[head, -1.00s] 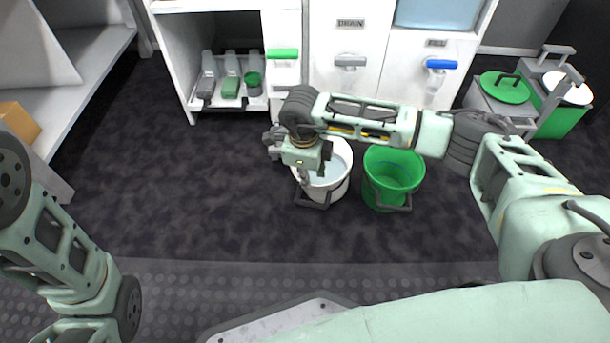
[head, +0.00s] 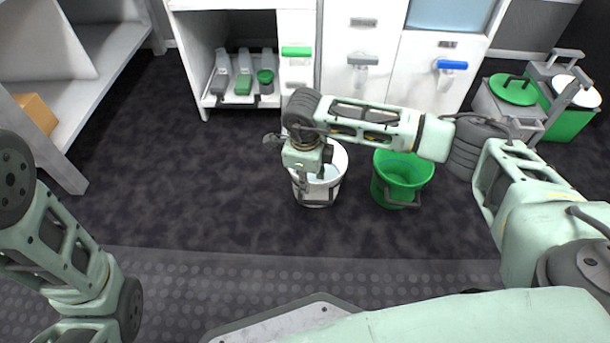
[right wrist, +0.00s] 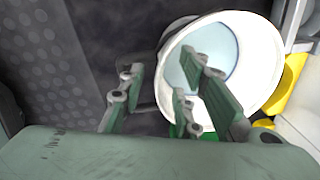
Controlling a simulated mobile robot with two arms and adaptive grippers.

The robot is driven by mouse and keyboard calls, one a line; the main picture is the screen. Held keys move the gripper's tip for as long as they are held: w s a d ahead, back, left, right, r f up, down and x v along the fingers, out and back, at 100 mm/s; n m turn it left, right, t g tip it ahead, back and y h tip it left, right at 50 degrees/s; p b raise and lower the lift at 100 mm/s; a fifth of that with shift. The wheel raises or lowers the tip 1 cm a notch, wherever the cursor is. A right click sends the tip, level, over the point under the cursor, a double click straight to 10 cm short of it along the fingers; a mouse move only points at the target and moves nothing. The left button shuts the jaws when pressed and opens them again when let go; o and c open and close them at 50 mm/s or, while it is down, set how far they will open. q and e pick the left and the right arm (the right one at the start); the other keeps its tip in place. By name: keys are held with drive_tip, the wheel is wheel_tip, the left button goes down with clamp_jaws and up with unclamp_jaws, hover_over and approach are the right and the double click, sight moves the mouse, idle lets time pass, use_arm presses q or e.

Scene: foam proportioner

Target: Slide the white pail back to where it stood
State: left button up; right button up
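The white pail (head: 340,165) stands upright on the dark floor in the head view, with light blue liquid inside and a dark handle low on its near side. My right gripper (head: 290,163) is at its left rim and hides part of it. In the right wrist view, the white pail (right wrist: 262,60) shows its open mouth, and my right gripper (right wrist: 165,92) has its fingers spread. One finger is outside the rim and the others overlap the mouth. Contact with the wall is unclear. My left gripper is not in view.
A green pail (head: 402,178) stands to the right of the white pail, with a gap between them. White cabinets (head: 355,75) stand behind, with a low shelf of bottles (head: 243,80). Lidded bins (head: 560,105) stand at far right. Floor left of the white pail is clear.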

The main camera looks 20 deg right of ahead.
drive_tip(key=shift+w+a+r, duration=0.1)
drive_tip(key=shift+a+r, duration=0.05)
drive_tip(key=shift+r, duration=0.05)
wheel_tip(320, 180, up, 8)
drive_tip(key=shift+s+a+f, duration=0.15)
drive_tip(key=shift+s+a, duration=0.05)
drive_tip(key=shift+s, duration=0.15)
idle(0.7)
